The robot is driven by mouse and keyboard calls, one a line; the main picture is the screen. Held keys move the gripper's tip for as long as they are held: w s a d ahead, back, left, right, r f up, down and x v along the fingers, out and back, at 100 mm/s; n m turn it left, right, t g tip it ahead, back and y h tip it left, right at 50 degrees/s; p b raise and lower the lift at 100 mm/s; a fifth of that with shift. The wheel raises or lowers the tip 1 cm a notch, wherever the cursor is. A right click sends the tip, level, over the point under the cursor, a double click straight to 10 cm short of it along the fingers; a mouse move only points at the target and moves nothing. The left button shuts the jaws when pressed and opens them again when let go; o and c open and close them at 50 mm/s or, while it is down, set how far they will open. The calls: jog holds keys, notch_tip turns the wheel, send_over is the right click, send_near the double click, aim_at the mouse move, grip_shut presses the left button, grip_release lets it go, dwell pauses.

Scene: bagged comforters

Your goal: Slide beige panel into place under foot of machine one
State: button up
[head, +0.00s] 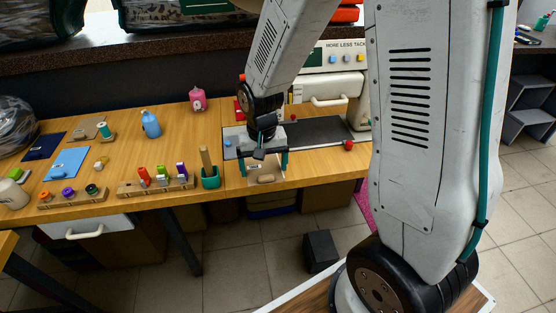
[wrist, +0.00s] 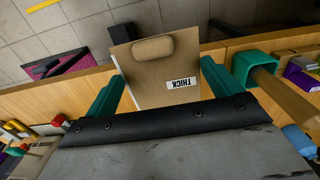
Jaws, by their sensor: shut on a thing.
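The beige panel (head: 264,178) is a flat piece with a rounded pad and a "THICK" label, clearest in the wrist view (wrist: 150,88). My gripper (head: 260,164) is shut on it, with one teal finger at each side in the wrist view (wrist: 163,75). The panel is at the table's front edge, partly beyond it; whether it touches the table cannot be told. A cream machine (head: 335,86) marked "MORE LESS TACK" stands behind and right, partly hidden by my arm. Its foot is hidden. A dark grey bed strip (head: 318,131) lies before it.
A green cup (head: 210,180) with a wooden handle stands just left of my gripper. Wooden racks of spools (head: 156,187), a blue bottle (head: 151,124) and a pink object (head: 198,99) are farther left. A red knob (head: 348,145) is at the strip's right end.

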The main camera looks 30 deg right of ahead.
aim_at(263, 168)
jog(key=shift+w+d+f, duration=0.1)
jog(key=shift+f, duration=0.15)
jog(key=shift+s, duration=0.2)
jog(key=shift+s+f, duration=0.1)
jog(key=shift+f, duration=2.6)
jog(key=shift+w+d+f, duration=0.1)
jog(key=shift+w+d, duration=0.15)
jog(key=shift+w, duration=0.55)
jog(key=shift+w+d+r, duration=0.1)
jog(key=shift+w+d, duration=0.15)
jog(key=shift+w, duration=0.55)
jog(key=shift+w+d+f, duration=0.1)
jog(key=shift+w+d, duration=0.15)
jog(key=shift+w, duration=0.55)
jog(key=shift+w, duration=0.1)
